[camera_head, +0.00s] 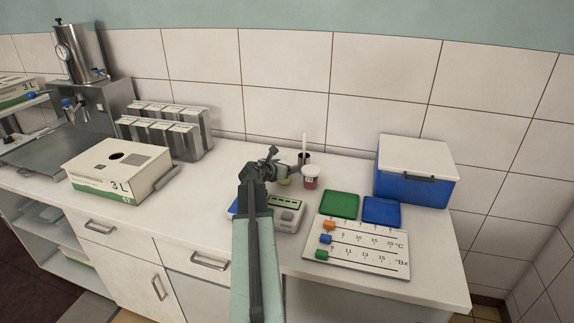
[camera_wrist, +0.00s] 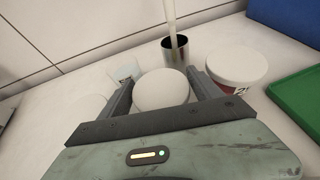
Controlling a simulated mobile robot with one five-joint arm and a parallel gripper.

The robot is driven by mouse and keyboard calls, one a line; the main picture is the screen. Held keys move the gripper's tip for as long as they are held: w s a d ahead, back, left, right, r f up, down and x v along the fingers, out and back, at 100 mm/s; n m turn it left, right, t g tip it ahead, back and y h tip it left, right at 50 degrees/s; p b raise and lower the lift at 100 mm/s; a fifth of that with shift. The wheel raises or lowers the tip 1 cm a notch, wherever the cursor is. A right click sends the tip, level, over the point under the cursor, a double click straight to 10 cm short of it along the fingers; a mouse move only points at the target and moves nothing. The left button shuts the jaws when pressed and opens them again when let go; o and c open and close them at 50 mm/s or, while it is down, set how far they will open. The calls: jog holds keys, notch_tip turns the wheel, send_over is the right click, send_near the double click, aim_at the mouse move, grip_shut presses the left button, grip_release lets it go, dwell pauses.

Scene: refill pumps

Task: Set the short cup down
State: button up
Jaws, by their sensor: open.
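A round white-lidded cup (camera_wrist: 162,92) sits between the two fingers of my gripper (camera_wrist: 161,80) in the wrist view. The gripper is open, with a finger on each side of the cup. I see mostly the lid, so its height and whether its base rests on the counter cannot be told. In the head view my gripper (camera_head: 273,162) is over the counter, in front of the wall. A yellowish cup (camera_head: 285,181) shows there, mostly hidden by the gripper. A red cup with a white lid (camera_head: 311,178) stands to its right; it also shows in the wrist view (camera_wrist: 237,70).
A dark metal beaker (camera_wrist: 175,50) holding a white stick stands behind the cup. A small clear container (camera_wrist: 125,74) is left of it. A scale (camera_head: 288,217), green mat (camera_head: 339,205), blue mat (camera_head: 382,210), slider board (camera_head: 356,246) and blue cooler (camera_head: 415,185) occupy the right.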

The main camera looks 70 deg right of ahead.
jog(key=p+v, duration=0.3)
jog(key=v, duration=0.7)
jog(key=shift+a, duration=0.15)
jog(key=shift+w+r, duration=0.1)
